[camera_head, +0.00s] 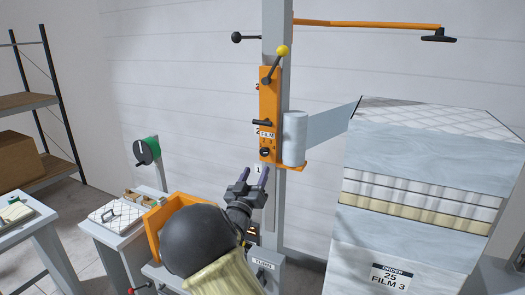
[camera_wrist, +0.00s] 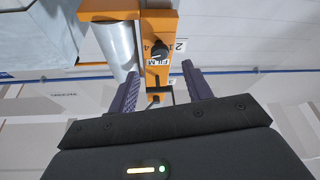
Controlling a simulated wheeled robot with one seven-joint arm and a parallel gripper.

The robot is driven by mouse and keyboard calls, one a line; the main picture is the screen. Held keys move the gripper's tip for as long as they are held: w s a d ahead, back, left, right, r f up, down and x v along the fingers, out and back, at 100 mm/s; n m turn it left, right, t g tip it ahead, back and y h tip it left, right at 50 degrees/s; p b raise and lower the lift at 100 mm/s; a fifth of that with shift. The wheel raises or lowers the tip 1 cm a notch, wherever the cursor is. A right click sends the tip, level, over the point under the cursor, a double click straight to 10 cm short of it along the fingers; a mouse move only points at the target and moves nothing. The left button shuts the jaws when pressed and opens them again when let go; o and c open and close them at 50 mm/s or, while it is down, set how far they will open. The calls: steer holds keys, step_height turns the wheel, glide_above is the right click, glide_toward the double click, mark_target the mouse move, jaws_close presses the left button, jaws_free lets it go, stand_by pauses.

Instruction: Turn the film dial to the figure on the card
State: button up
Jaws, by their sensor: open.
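The film dial (camera_head: 265,152) is a small black knob on the orange panel (camera_head: 269,95), just below a FILM label. In the wrist view the dial (camera_wrist: 157,50) shows upside down, with small figures beside it; its pointer setting is too small to tell. The order card (camera_head: 388,280) on the wrapped stack reads "ORDER 25 FILM 3". My gripper (camera_head: 256,175) is open and empty, below and in front of the dial. In the wrist view my gripper's fingers (camera_wrist: 160,75) are spread, with the dial beyond them, apart from both.
A film roll (camera_head: 294,138) stands right beside the panel, its film running to the wrapped stack (camera_head: 420,185). A black T-handle (camera_head: 262,122) and a yellow-knobbed lever (camera_head: 276,64) sit above the dial. A green-backed dial (camera_head: 146,151) stands left.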

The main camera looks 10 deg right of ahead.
mark_target(264, 154)
steer(key=p+x, duration=0.3)
steer(key=x, duration=0.4)
steer(key=shift+r, duration=0.15)
steer(key=shift+w+d+p, duration=0.25)
steer(key=shift+w+p, duration=0.05)
steer(key=shift+w, duration=0.1)
steer(key=shift+c, duration=0.4)
steer(key=c, duration=0.9)
